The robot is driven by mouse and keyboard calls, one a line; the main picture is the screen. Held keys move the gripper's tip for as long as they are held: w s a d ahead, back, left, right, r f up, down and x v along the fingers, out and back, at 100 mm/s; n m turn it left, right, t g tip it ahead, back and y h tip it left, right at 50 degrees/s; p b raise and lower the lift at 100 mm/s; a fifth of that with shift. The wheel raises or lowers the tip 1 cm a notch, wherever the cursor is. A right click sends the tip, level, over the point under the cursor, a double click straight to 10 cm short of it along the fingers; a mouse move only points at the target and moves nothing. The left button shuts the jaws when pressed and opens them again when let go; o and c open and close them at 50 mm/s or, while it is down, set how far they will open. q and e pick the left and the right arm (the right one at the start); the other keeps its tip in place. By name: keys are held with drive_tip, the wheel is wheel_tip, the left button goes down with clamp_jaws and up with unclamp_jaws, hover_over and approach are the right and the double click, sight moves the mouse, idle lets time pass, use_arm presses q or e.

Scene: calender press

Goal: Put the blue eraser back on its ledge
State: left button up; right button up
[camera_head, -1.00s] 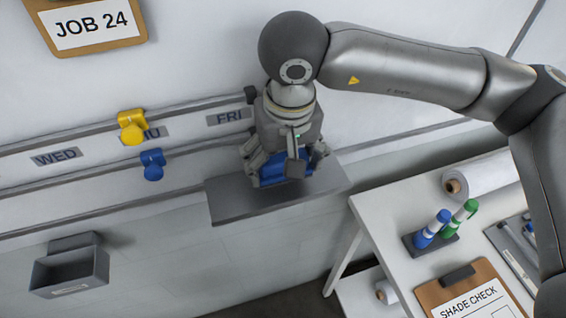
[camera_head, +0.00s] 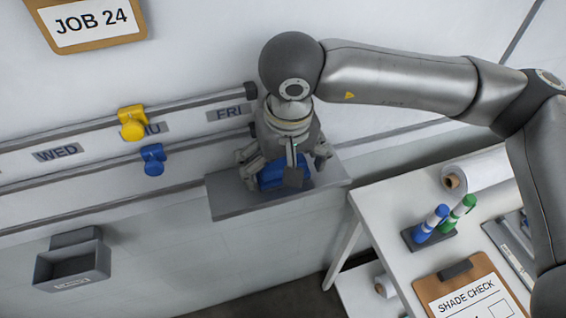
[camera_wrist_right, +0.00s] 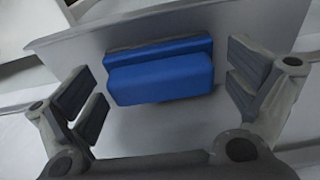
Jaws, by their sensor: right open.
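The blue eraser (camera_wrist_right: 160,78) rests on the grey ledge (camera_head: 235,204) on the wall below the day rails. In the head view the eraser (camera_head: 270,174) is partly hidden behind my right gripper (camera_head: 282,180). My right gripper also shows in the right wrist view (camera_wrist_right: 165,97). It is open, with its fingers on either side of the eraser and a visible gap at each side. The ledge surface (camera_wrist_right: 150,128) shows around the eraser in that view. My left gripper is in neither view.
A yellow clip (camera_head: 132,124) and a blue clip (camera_head: 152,160) hang on the rails left of the ledge. A grey wall bin (camera_head: 72,264) is lower left. At right, a white table (camera_head: 385,225) holds a marker stand (camera_head: 430,238), a clipboard (camera_head: 470,290) and a paper roll (camera_head: 485,175).

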drive_tip(key=shift+r, duration=0.1)
drive_tip(key=shift+r, duration=0.2)
wheel_tip(320, 180, up, 11)
drive_tip(key=s+b, duration=0.1)
drive_tip(key=b, duration=0.2)
drive_tip(key=shift+s+d+r, duration=0.2)
drive_tip(key=shift+s+d, duration=0.05)
drive_tip(key=shift+s, duration=0.1)
